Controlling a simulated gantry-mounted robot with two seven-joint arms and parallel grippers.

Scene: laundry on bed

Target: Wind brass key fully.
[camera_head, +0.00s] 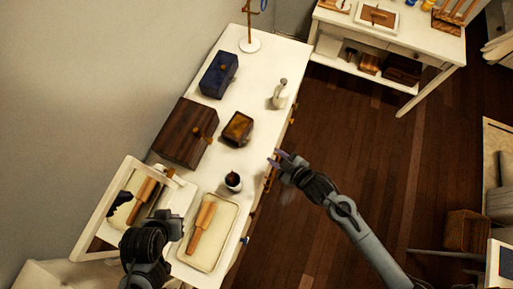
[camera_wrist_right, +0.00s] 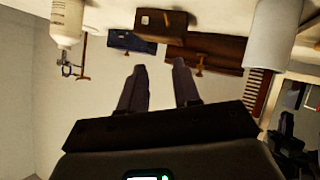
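A dark brown wooden box (camera_head: 183,131) lies on the white table, with a brass key (camera_head: 205,138) on its right side. A blue box (camera_head: 217,75) behind it has a small brass piece (camera_head: 233,68). A smaller brown box (camera_head: 237,128) stands to their right. My right gripper (camera_head: 279,159) is off the table's right edge, apart from all the boxes. In the right wrist view its fingers (camera_wrist_right: 158,88) are spread with nothing between them; the brown box (camera_wrist_right: 207,48) and its key (camera_wrist_right: 200,66) appear beyond. My left arm is at the lower left; its fingertips are not clear.
A dark-filled cup (camera_head: 233,181), a white bottle (camera_head: 280,95), a brass stand (camera_head: 249,42) and a tray with a wooden roller (camera_head: 202,228) are on the table. A framed mirror (camera_head: 103,214) stands at the left.

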